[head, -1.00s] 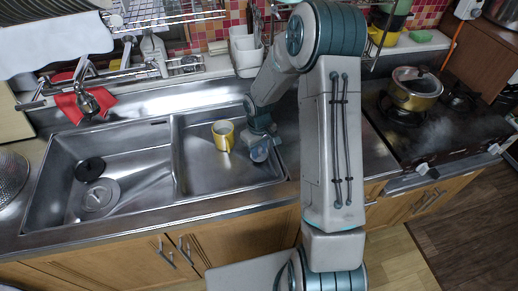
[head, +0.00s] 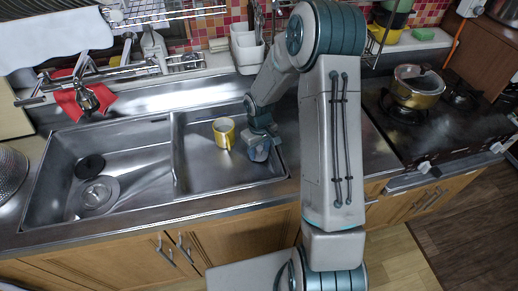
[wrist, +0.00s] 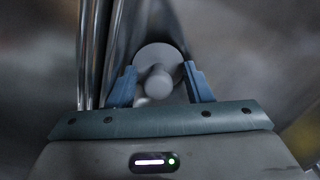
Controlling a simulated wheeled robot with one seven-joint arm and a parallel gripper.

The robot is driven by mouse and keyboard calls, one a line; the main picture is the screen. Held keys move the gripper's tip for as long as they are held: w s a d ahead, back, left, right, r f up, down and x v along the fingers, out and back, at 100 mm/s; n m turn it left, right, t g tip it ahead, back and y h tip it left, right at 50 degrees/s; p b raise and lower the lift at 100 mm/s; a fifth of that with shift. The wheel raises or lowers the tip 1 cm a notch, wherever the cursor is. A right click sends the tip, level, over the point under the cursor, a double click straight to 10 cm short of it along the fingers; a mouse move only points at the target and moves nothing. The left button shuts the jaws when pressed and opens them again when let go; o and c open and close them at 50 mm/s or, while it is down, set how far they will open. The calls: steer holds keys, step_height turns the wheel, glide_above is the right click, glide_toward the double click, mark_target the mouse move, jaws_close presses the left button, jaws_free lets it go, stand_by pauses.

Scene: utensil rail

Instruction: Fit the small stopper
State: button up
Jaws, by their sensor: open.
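A pale grey round stopper with a central knob (wrist: 158,55) shows in the wrist view, ahead of and between my fingers. I take it to be the small stopper. My gripper (wrist: 160,76) is open, one blue finger on each side of the knob, with no clear grip on it. In the head view my gripper (head: 258,152) is low in the right basin (head: 205,172), near its right wall. There the stopper is hidden or too small to tell. A round drain (head: 98,195) lies in the left basin, with a black disc (head: 90,165) behind it.
A yellow mug (head: 224,132) stands in the right basin, just left of my gripper. A divider (head: 177,155) separates the basins. The faucet (head: 88,98) with a red cloth (head: 68,103) is at the back left. A pot (head: 417,87) sits on the stove at right.

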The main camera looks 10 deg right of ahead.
steer(key=shift+d+r, duration=0.15)
step_height(320, 180, up, 14)
steer(key=shift+f+b, duration=0.2)
steer(key=shift+b, duration=0.15)
steer(key=s+r+m+t, duration=0.1)
steer(key=s+r, duration=0.4)
steer(key=s, duration=0.6)
steer(key=s+r+m+t, duration=0.2)
steer(key=s+r, duration=0.3)
steer(key=s, duration=0.7)
steer(key=shift+r+m, duration=0.4)
steer(key=shift+m, duration=0.5)
